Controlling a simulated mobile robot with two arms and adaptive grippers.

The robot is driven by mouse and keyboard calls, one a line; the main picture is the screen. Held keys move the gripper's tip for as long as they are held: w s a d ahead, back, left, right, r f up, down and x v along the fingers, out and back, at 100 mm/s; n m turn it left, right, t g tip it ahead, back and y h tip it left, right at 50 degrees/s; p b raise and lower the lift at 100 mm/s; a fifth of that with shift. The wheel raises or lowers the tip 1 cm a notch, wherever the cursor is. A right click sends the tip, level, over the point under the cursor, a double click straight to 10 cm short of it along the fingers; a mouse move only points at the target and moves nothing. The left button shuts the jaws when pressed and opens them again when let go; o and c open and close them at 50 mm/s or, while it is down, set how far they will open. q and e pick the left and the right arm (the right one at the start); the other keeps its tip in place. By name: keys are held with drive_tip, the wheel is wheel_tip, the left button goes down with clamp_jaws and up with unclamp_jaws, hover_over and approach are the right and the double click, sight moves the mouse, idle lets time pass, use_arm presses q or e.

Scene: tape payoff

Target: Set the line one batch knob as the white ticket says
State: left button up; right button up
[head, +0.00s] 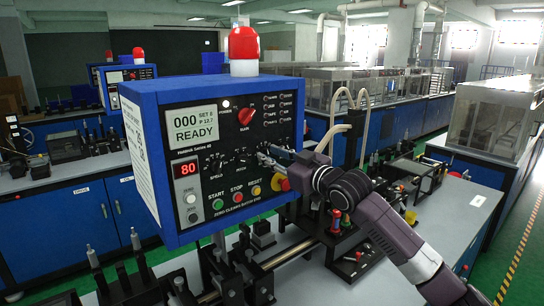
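A red selector knob (245,116) sits at the upper right. Small black knobs sit mid-panel, one over SPEED (208,173) and one over PITCH (240,160). My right gripper (266,154) is at the panel right of these, covering any knob there; its finger gap and contact are too small to tell. I cannot make out a readable white ticket; a small white tag (478,200) lies on the bench at right. My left gripper is out of view.
A red beacon (243,44) tops the box. Bench fixtures and coloured-topped parts stand below my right arm.

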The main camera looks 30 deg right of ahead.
drive_tip(key=shift+s, duration=0.1)
drive_tip(key=s+d, duration=0.1)
drive_tip(key=s, duration=1)
drive_tip(key=shift+s, duration=0.4)
idle(0.4)
